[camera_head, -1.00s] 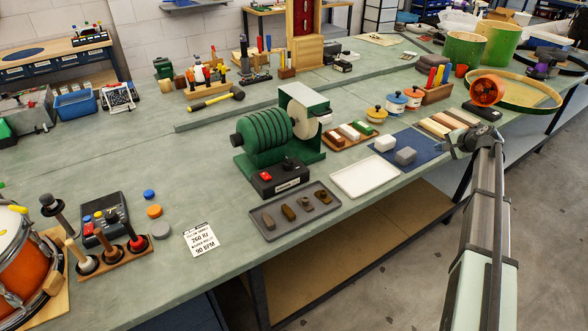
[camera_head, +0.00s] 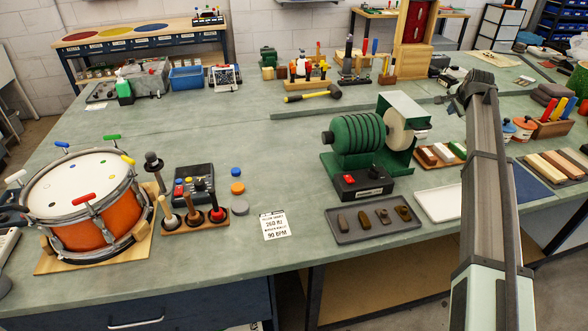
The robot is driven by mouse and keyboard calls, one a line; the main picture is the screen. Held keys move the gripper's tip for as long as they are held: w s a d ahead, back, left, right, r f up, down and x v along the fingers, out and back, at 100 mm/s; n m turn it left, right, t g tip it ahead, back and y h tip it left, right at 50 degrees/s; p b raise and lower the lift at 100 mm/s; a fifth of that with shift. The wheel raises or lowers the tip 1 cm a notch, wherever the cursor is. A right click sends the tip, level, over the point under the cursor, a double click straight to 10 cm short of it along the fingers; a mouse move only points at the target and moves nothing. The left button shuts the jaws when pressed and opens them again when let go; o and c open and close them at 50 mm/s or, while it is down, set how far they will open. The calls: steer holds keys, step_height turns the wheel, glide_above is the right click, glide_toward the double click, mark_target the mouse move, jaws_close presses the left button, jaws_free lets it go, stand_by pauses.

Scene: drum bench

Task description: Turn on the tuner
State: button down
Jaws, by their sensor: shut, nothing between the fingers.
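No thing in view carries a readable tuner label. A dark control box (camera_head: 191,183) with red, yellow and blue buttons stands right of the orange drum, behind a wooden rack of mallets. A pale device (camera_head: 8,243), cut off by the left edge, lies beside the drum; its face is only partly seen. I cannot tell which of them is the tuner. The orange drum (camera_head: 95,222) with coloured lugs sits on a wooden base. My gripper (camera_head: 443,99) is shut and empty, over the bench right of the green grinding machine, far from both devices. My arm partly hides it.
The mallet rack (camera_head: 193,220) stands in front of the control box. A green machine (camera_head: 357,134) with a black switch box (camera_head: 363,183) stands mid-bench, behind a grey tray (camera_head: 373,218). A printed card (camera_head: 274,225) lies near the front edge.

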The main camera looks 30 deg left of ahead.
steer(key=s+a+r, duration=0.1)
steer(key=a+r, duration=0.2)
steer(key=a, duration=0.4)
steer(key=s+a+r+t, duration=0.1)
steer(key=a+r, duration=0.3)
steer(key=a, duration=0.3)
steer(key=s+a+r, duration=0.1)
steer(key=a+r, duration=0.2)
steer(key=a, duration=0.4)
steer(key=s+a+r+n, duration=0.1)
steer(key=s+a, duration=0.4)
steer(key=a, duration=0.3)
steer(key=s+a+r+n, duration=0.1)
steer(key=s+a+n, duration=0.1)
steer(key=s+a, duration=0.45)
steer(key=n+g, duration=0.7)
steer(key=n, duration=0.7)
glide_above(178, 193)
steer(key=s+d, duration=0.2)
step_height(178, 193, down, 11)
steer(key=shift+w+a+f+h, duration=0.1)
steer(key=shift+w+h, duration=0.05)
steer(key=shift+h, duration=0.25)
steer(key=x, duration=1.2)
steer(key=shift+s+d+f, duration=0.25)
steer(key=shift+d+f, duration=0.05)
steer(key=shift+f, duration=0.65)
